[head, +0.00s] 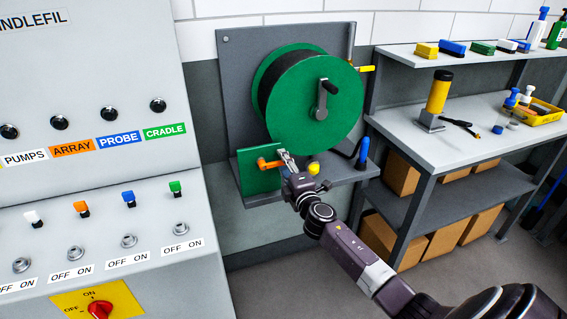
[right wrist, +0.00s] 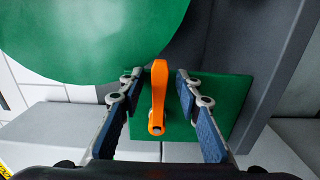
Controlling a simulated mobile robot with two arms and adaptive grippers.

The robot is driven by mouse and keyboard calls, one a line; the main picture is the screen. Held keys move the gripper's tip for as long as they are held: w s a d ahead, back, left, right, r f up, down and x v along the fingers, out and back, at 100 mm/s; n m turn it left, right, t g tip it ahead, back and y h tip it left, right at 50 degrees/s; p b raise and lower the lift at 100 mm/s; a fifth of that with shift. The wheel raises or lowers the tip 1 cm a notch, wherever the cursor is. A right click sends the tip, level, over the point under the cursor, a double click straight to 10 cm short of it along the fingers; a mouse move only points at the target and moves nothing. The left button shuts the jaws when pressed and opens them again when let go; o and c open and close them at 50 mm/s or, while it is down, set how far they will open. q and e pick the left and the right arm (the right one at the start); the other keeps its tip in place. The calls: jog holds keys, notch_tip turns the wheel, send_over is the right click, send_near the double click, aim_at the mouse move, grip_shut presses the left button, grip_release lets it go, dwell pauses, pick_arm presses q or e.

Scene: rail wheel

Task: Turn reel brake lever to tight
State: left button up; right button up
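The reel brake lever (head: 270,163) is orange and sits on a green plate (head: 252,180) below the green reel (head: 318,104). In the head view the lever points left to right. In the right wrist view the lever (right wrist: 158,95) stands between my right gripper's two fingers, with a gap on each side. My right gripper (head: 284,160) is open at the lever's right end, and it also shows in the right wrist view (right wrist: 158,88). No tight marking can be read. My left gripper is not in view.
The reel has a crank handle (head: 326,92) on its face. A blue handle (head: 363,150) and a yellow knob (head: 313,168) stand to the right of my gripper. A control cabinet (head: 105,190) stands left, a workbench (head: 470,142) right.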

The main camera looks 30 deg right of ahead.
grip_shut()
dwell(0.4)
